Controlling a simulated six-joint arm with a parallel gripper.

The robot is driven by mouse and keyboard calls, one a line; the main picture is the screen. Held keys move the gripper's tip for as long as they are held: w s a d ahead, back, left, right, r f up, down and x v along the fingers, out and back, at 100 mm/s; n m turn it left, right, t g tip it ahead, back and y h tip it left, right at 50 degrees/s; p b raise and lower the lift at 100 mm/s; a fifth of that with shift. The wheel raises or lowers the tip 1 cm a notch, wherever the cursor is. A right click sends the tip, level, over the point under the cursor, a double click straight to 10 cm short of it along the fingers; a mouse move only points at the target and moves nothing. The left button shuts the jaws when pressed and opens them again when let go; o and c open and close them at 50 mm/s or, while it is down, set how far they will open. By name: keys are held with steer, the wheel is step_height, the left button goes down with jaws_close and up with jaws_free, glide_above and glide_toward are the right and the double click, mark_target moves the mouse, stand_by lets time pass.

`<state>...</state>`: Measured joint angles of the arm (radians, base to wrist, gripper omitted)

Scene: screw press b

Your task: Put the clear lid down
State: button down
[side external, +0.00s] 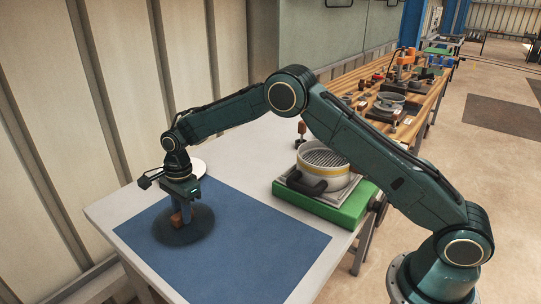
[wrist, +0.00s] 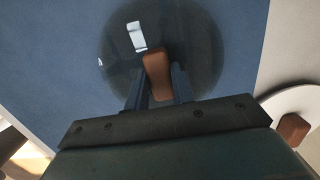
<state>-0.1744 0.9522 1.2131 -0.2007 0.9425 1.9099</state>
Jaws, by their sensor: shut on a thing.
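The clear lid (side external: 200,226) is a smoky see-through disc with a brown handle (side external: 176,219). It lies flat at or just over the blue mat (side external: 270,245), towards the mat's left part; I cannot tell if it touches. My gripper (side external: 180,217) points down and is shut on the brown handle. In the wrist view the lid (wrist: 205,45) shows round and dark with bright reflections, and its handle (wrist: 157,72) sits between the fingers of my gripper (wrist: 158,88). The lid's near part is hidden behind the gripper body there.
A white round lid (wrist: 270,108) with a brown knob lies beside the mat; it shows partly behind my gripper in the side view (side external: 199,166). A pot with a perforated top (side external: 335,181) stands on a green block (side external: 330,212). The mat's right part is clear.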

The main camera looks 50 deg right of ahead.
steer(key=c, duration=1.2)
jaws_free()
steer(key=shift+r, duration=0.1)
steer(key=r, duration=0.4)
steer(key=d+r, duration=0.1)
steer(key=r, duration=0.7)
steer(key=shift+d, duration=0.2)
